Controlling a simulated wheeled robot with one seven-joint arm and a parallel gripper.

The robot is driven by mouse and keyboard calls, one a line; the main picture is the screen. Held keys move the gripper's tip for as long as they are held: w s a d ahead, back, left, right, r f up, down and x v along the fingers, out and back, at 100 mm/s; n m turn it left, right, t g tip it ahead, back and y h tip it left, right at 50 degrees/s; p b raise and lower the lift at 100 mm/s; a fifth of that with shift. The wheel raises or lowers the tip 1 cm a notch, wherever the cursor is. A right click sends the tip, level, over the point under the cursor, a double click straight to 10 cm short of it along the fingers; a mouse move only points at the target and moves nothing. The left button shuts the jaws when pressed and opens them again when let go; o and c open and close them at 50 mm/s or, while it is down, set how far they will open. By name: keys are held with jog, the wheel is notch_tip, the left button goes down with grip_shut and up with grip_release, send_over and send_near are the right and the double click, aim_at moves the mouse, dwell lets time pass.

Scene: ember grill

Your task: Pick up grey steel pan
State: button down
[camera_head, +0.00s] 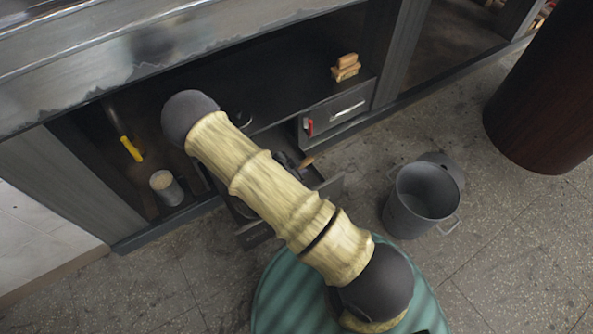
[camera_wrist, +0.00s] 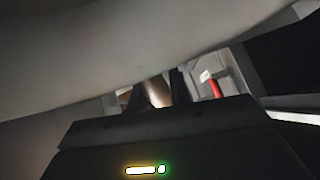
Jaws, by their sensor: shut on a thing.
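A broad smooth grey surface, which looks like the grey steel pan (camera_wrist: 150,45), fills the upper part of the wrist view very close to the camera. My gripper (camera_wrist: 155,92) sits below it, its dark fingers shut on a narrow pale metallic part that seems to belong to the pan. Most of this grip is hidden by the grey surface. In the head view my arm reaches down into the opening under the counter, at the open drawer (camera_head: 330,187), and covers my gripper and most of the pan, so neither can be made out clearly.
A cup-like can (camera_head: 166,187) and yellow handle (camera_head: 131,149) are left. A grey pot (camera_head: 420,200) stands on open floor.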

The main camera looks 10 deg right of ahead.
notch_tip(320, 180, up, 7)
jog(key=p, duration=0.3)
jog(key=shift+r+p, duration=0.2)
jog(key=shift+p, duration=0.15)
jog(key=shift+r, duration=0.1)
